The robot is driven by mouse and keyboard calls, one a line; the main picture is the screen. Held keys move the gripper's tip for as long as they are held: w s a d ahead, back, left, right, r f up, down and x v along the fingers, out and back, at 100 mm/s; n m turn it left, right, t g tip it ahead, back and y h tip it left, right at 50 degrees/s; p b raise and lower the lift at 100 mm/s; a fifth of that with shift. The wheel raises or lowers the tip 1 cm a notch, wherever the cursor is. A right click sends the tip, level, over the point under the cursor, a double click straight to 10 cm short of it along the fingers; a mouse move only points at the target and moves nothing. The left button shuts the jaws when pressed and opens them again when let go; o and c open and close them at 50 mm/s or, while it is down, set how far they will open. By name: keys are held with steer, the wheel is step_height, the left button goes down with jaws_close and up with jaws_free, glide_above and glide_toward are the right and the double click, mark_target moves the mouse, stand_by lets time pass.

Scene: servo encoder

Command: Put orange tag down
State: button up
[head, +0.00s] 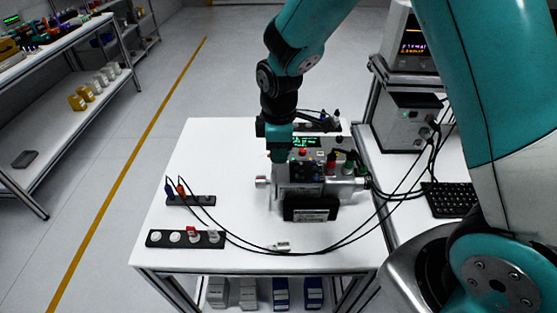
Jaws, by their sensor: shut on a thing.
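My gripper (279,150) points down at the back left side of the servo encoder unit (318,180) on the white table. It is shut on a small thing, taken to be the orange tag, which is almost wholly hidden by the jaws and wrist. I cannot make out its shape or whether it touches the unit or table. A black holder strip (186,239) with several white round pieces and a red-topped piece (192,232) lies at the table's front left.
A black socket strip (191,200) holds a blue and an orange plug, whose black cables loop across the table front to the unit. A dark strip (318,126) lies behind the unit. An instrument (405,115) and keyboard (450,199) stand right. The left rear table is clear.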

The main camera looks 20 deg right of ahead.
mark_target(279, 173)
steer(key=shift+f+p, duration=0.4)
steer(key=shift+f, duration=2)
steer(key=shift+f, duration=0.15)
steer(key=o, duration=0.9)
steer(key=r+b, duration=0.1)
steer(key=r, duration=0.3)
steer(key=r+b, duration=0.1)
steer(key=r, duration=0.3)
steer(key=r+b, duration=0.1)
steer(key=r, duration=0.3)
steer(key=shift+s+a+r, duration=0.1)
steer(key=shift+s+r, duration=0.15)
steer(key=shift+r, duration=0.1)
steer(key=s+a+r+m+y, duration=0.2)
steer(key=s+r+m, duration=0.1)
steer(key=s, duration=0.7)
steer(key=s+a+r+m+y, duration=0.2)
steer(key=s+r, duration=0.3)
steer(key=s, duration=0.6)
steer(key=shift+s+a+m, duration=0.25)
steer(key=shift+s+m, duration=0.05)
steer(key=shift+m, duration=0.4)
